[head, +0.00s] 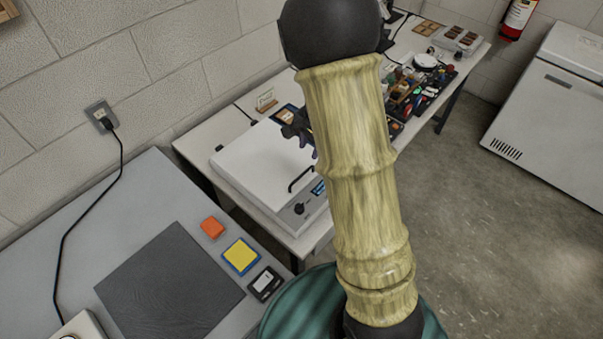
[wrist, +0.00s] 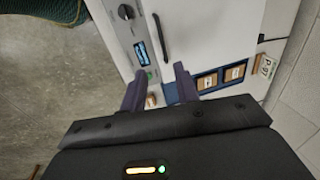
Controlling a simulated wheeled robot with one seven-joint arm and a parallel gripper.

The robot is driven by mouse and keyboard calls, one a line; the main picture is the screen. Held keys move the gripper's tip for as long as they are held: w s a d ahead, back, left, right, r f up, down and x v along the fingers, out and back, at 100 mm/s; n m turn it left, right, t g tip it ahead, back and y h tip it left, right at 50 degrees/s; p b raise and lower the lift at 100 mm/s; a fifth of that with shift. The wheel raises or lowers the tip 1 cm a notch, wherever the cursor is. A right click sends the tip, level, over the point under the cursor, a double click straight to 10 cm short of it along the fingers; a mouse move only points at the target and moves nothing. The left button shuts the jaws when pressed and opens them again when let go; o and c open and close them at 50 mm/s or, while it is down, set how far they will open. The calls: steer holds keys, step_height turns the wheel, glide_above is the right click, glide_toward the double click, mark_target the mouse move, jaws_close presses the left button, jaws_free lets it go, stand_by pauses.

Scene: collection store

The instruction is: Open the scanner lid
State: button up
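The scanner is a white box on the white table, with a broad flat lid (head: 262,158) that lies shut. A dark bar handle (head: 301,179) stands at the lid's front edge. The front panel (head: 312,207) carries a black knob (head: 299,208) and a small lit display. In the wrist view the lid (wrist: 215,28), handle (wrist: 161,38), knob (wrist: 126,12) and display (wrist: 142,54) show again. My gripper (wrist: 160,84) is open and empty, its two dark fingers near the scanner's end, apart from the handle. In the head view my arm partly hides it.
A blue tray (wrist: 205,96) with brown pieces lies beside the scanner, close to my fingers. A small sign (head: 266,98) stands behind. Cluttered small items (head: 405,90) fill the table further along. A grey bench (head: 130,210) stands at left, a white chest (head: 555,105) at right.

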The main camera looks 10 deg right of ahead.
mark_target(300, 177)
steer(key=w+f, duration=0.1)
steer(key=f, duration=0.4)
steer(key=w+a+f, duration=0.1)
steer(key=f, duration=0.3)
steer(key=a+f+b, duration=0.1)
steer(key=f, duration=0.4)
steer(key=shift+w+f, duration=0.3)
steer(key=shift+w, duration=0.1)
steer(key=shift+s, duration=0.1)
steer(key=shift+c, duration=1.1)
steer(key=shift+d, duration=0.1)
jaws_close()
